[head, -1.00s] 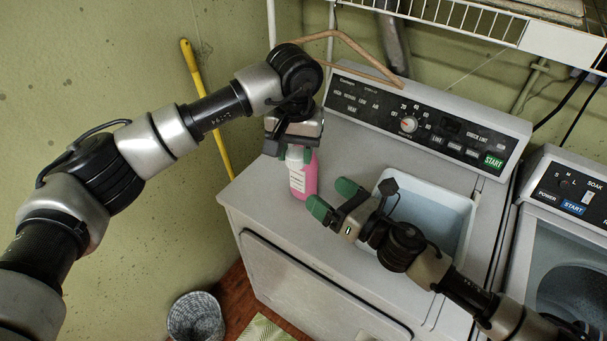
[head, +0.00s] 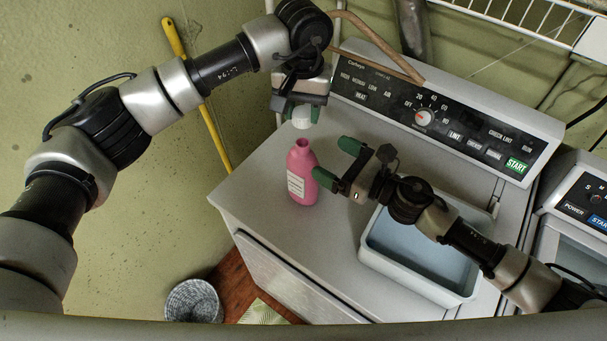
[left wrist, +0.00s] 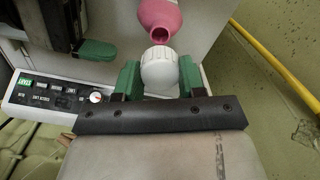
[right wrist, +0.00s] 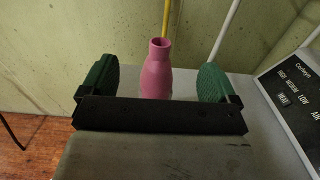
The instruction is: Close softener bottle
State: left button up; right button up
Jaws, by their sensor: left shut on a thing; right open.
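The pink softener bottle (head: 302,175) stands upright on top of the machine, its mouth uncovered. My left gripper (head: 301,113) is shut on the white cap (head: 301,120) and holds it above the bottle, apart from its mouth. In the left wrist view the cap (left wrist: 159,68) sits between the green fingertips, with the bottle mouth (left wrist: 160,32) just beyond. My right gripper (head: 333,162) is open beside the bottle, on its right. In the right wrist view the bottle (right wrist: 156,72) shows between the spread green fingers, and I see no contact.
A light-blue basin (head: 375,262) sits on the machine, under my right arm. A control panel (head: 440,110) runs along the back. A wire shelf (head: 520,20) hangs above right. A yellow pole (head: 196,90) leans on the wall; a basket (head: 193,302) stands on the floor.

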pick_arm(q)
jog(key=shift+s, duration=0.15)
jog(key=shift+w, duration=0.25)
pick_arm(e)
send_near(305, 166)
jog(key=w+a+f, duration=0.2)
jog(key=w+f, duration=0.1)
jog(key=w, duration=0.1)
pick_arm(q)
jog(key=shift+w+f, duration=0.1)
pick_arm(e)
jog(key=x, duration=0.7)
jog(key=shift+a+f, duration=0.1)
jog(key=shift+f, duration=0.05)
jog(key=shift+w+a, duration=0.1)
jog(key=shift+a, duration=0.05)
jog(key=shift+c, duration=0.4)
jog(key=c, duration=1.3)
pick_arm(q)
jog(key=shift+f, duration=2.45)
jog(key=shift+f, duration=0.1)
